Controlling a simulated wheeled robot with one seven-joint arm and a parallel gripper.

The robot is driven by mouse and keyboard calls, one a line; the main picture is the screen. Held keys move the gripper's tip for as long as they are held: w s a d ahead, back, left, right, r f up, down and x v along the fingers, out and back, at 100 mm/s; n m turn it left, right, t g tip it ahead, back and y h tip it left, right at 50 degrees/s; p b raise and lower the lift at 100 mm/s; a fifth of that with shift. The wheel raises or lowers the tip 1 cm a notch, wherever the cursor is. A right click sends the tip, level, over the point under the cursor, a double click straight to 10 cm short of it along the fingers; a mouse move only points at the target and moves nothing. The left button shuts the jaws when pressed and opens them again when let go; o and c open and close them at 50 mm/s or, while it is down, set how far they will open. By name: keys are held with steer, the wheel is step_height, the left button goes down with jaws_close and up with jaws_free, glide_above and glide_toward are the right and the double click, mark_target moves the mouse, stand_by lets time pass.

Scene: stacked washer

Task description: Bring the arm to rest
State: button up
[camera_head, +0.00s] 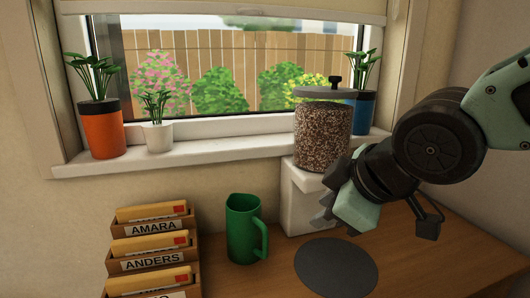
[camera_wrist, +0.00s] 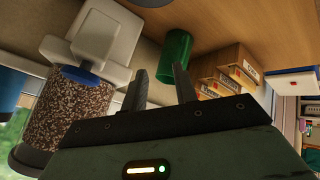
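My gripper (camera_head: 325,208) is at the right of the head view, raised above the counter in front of the white dispenser base. It points down and to the left. In the wrist view its two dark fingers (camera_wrist: 160,84) stand apart with nothing between them, so it is open and empty. My arm comes in from the right edge of the head view. The green mug (camera_head: 243,228) stands upright on the counter to the left of my gripper, apart from it. The mug also shows beyond the fingers in the wrist view (camera_wrist: 174,55).
A granule-filled jar (camera_head: 322,133) on a white base (camera_head: 300,200) stands close behind my gripper. A dark round mat (camera_head: 336,267) lies on the wooden counter (camera_head: 440,262). Labelled letter trays (camera_head: 150,243) stand left. Potted plants (camera_head: 103,130) line the window sill (camera_head: 215,140).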

steer(key=s+d+f+m+g+h, duration=0.2)
steer(key=s+f+m+g, duration=0.15)
steer(key=s+f, duration=0.4)
steer(key=s+d+f+m+g+h, duration=0.1)
steer(key=s+d+f+m+g, duration=0.2)
steer(key=s, duration=0.7)
step_height(320, 180, up, 12)
steer(key=p, duration=1.3)
steer(key=shift+w+a+r+n+g, duration=0.2)
steer(key=shift+w+a+n+g, duration=0.15)
steer(key=shift+w+n, duration=0.1)
